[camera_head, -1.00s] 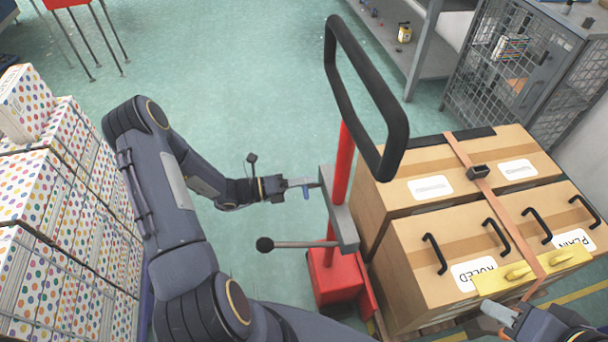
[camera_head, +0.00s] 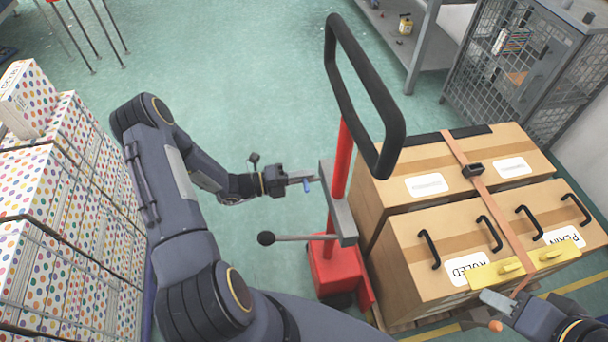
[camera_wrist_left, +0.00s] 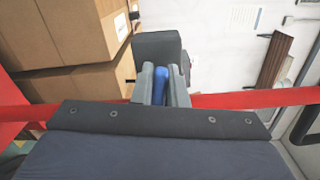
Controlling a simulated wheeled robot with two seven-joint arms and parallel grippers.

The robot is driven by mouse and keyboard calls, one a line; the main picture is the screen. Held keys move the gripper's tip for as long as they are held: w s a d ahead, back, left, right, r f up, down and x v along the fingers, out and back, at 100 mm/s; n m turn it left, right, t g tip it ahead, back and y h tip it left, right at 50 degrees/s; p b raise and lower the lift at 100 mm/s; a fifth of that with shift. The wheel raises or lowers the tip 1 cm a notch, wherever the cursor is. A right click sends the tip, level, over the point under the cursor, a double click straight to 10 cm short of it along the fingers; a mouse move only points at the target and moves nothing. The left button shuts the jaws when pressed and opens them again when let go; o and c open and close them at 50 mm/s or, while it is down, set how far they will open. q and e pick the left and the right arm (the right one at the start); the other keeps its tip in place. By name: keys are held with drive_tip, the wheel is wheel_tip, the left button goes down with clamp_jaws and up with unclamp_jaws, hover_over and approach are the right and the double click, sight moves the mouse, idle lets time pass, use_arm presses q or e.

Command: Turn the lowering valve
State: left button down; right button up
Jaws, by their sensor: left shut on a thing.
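The lowering valve appears as a small blue lever (camera_head: 307,186) beside the grey block (camera_head: 338,205) on the red-columned pallet jack. It also shows as a blue bar in the left wrist view (camera_wrist_left: 159,84). My left gripper (camera_head: 303,179) reaches in from the left and is shut on this lever, with a finger on each side of it in the wrist view (camera_wrist_left: 161,85). The fingers hide part of the lever. My right gripper (camera_head: 497,303) is at the lower right, beside the yellow bar on the front boxes; its jaw opening is not clear.
The jack's black loop handle (camera_head: 330,70) rises above my left gripper. A grey rod with a black knob (camera_head: 266,238) sticks out left below it. Strapped cardboard boxes (camera_head: 440,195) stand to the right, dotted cartons (camera_head: 60,200) at the left.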

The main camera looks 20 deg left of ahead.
use_arm(q)
drive_tip(key=c, duration=1.4)
unclamp_jaws()
drive_tip(key=shift+c, duration=0.2)
drive_tip(key=shift+a, duration=0.1)
drive_tip(key=v, duration=0.7)
drive_tip(key=shift+s+a, duration=0.3)
